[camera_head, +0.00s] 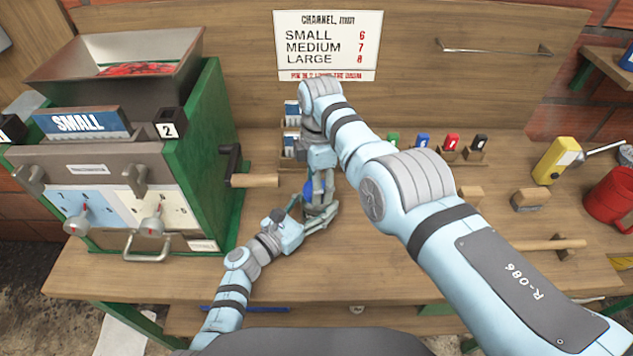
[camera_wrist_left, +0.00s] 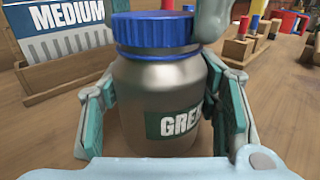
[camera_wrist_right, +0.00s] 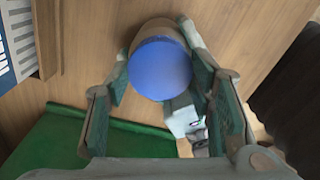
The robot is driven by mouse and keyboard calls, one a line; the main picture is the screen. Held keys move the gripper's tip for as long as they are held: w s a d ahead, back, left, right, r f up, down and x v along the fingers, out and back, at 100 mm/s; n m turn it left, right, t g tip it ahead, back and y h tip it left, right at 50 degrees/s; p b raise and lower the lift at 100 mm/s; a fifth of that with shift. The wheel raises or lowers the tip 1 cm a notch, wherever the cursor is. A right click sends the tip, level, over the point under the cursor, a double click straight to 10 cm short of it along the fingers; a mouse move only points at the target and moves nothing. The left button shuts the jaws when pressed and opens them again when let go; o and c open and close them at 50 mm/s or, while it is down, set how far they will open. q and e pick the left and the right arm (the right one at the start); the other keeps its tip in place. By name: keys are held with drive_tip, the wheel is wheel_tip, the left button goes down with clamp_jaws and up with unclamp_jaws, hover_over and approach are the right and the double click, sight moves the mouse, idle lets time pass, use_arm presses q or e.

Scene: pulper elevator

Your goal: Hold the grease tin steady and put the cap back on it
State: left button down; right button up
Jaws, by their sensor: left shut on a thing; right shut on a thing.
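The grease tin (camera_wrist_left: 160,110) is a grey-brown jar with a green label reading "GRE", the rest cut off. It stands upright on the wooden bench. My left gripper (camera_wrist_left: 165,105) is shut around its body, one finger on each side. The blue ribbed cap (camera_wrist_left: 155,30) sits level on top of the tin; I cannot tell whether it is screwed tight. My right gripper (camera_wrist_right: 160,68) reaches down from above and is shut on the cap, which also shows in the right wrist view (camera_wrist_right: 160,68). In the head view, the grippers mostly hide the tin.
The green-sided machine (camera_head: 205,165) with a hopper stands close on the left, its wooden crank handle (camera_head: 255,180) pointing toward the grippers. A card rack (camera_wrist_left: 70,70) stands behind the tin.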

drive_tip(key=m, duration=0.6)
drive_tip(key=shift+s+f, duration=0.1)
drive_tip(key=m, duration=0.9)
drive_tip(key=shift+s, duration=0.1)
drive_tip(key=o, duration=1.2)
drive_tip(key=shift+o, duration=0.4)
drive_tip(key=shift+r, duration=0.4)
drive_tip(key=shift+w+r, duration=0.2)
drive_tip(key=shift+r, duration=1.7)
